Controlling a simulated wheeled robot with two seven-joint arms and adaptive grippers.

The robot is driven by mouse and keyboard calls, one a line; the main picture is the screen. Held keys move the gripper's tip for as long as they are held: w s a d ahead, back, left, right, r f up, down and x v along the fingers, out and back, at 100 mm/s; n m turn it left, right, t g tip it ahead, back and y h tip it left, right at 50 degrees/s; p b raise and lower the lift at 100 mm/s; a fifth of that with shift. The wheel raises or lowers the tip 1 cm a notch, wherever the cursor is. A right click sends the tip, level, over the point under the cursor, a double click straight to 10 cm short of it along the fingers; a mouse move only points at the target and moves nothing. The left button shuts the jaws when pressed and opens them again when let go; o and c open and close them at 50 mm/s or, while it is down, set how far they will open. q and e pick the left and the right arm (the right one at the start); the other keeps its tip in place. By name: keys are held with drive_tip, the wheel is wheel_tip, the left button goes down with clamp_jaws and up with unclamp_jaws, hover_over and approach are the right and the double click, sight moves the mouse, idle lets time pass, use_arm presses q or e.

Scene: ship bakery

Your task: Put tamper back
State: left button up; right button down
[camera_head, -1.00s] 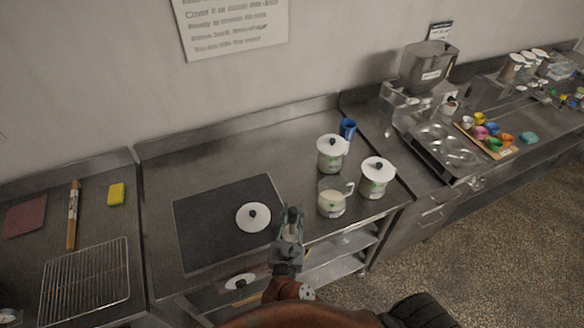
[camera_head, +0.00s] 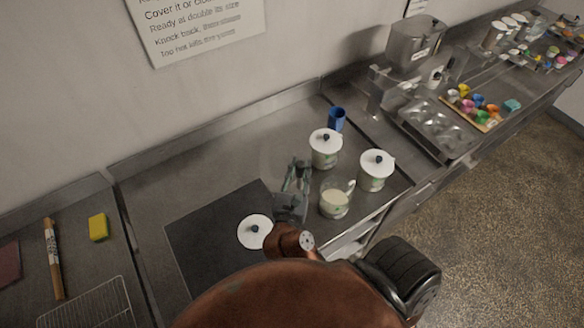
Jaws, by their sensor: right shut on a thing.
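My right gripper (camera_head: 296,178) reaches over the steel counter, left of the jars, its brown arm coming up from the bottom. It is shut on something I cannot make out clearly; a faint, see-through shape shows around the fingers. I cannot pick out a tamper with certainty. A jar with a white lid and dark knob (camera_head: 325,152) stands right of the gripper, and a second lidded jar (camera_head: 374,176) is farther right. An open glass jar with pale contents (camera_head: 335,203) stands in front of them. My left gripper is not in view.
A white lid (camera_head: 254,236) lies on the dark mat (camera_head: 200,232). A blue cup (camera_head: 337,119) stands behind the jars. A yellow sponge (camera_head: 98,227), a wooden rolling pin (camera_head: 53,258) and a wire rack (camera_head: 88,305) are at left. The counter behind the mat is clear.

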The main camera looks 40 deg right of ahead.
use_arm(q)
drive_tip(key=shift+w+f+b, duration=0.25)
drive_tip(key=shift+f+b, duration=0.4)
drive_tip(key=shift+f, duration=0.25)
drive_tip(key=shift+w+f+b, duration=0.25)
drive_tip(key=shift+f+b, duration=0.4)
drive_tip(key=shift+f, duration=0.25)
use_arm(e)
drive_tip(key=w+d+f, duration=0.5)
drive_tip(key=w+f, duration=0.4)
drive_tip(key=f, duration=0.2)
drive_tip(key=shift+w, duration=0.15)
drive_tip(key=shift+f, duration=0.15)
drive_tip(key=c, duration=2.2)
unclamp_jaws()
drive_tip(key=shift+f, duration=0.15)
drive_tip(key=o, duration=0.5)
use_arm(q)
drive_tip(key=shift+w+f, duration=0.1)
